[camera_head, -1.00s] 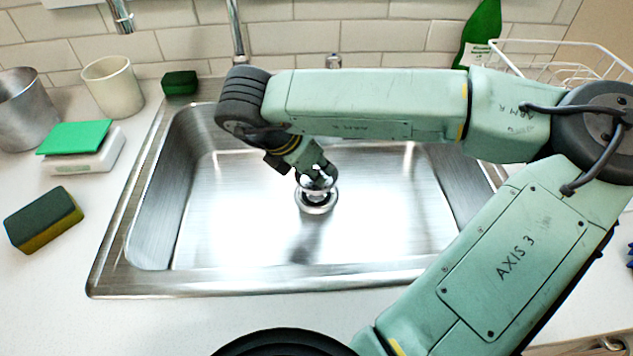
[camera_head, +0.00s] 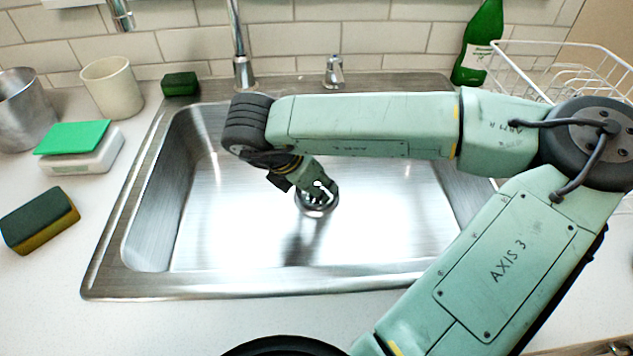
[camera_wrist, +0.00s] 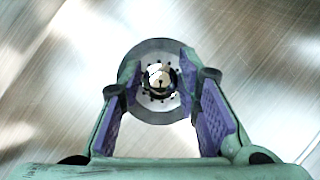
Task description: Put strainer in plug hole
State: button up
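The metal strainer (camera_wrist: 158,80), with a shiny round centre and small dark holes around it, shows in the wrist view inside the grey ring of the plug hole (camera_wrist: 150,115). It looks roughly centred there; whether it is fully seated I cannot tell. My gripper (camera_wrist: 160,76) is over it, its two purple-padded fingers on either side, with a visible gap to the shiny centre. In the head view my gripper (camera_head: 321,192) is low in the sink, right at the plug hole (camera_head: 316,210), and hides most of the strainer.
The steel sink basin (camera_head: 230,235) is otherwise empty. A tap (camera_head: 242,70) stands behind it. A green bottle (camera_head: 480,45) and a white wire rack (camera_head: 560,60) stand at the back right.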

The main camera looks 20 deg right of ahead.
jog(key=shift+a+r+p, duration=0.15)
jog(key=shift+r+p, duration=0.25)
jog(key=shift+r, duration=0.1)
jog(key=p+v, duration=0.2)
jog(key=v, duration=0.9)
jog(key=shift+s, duration=0.1)
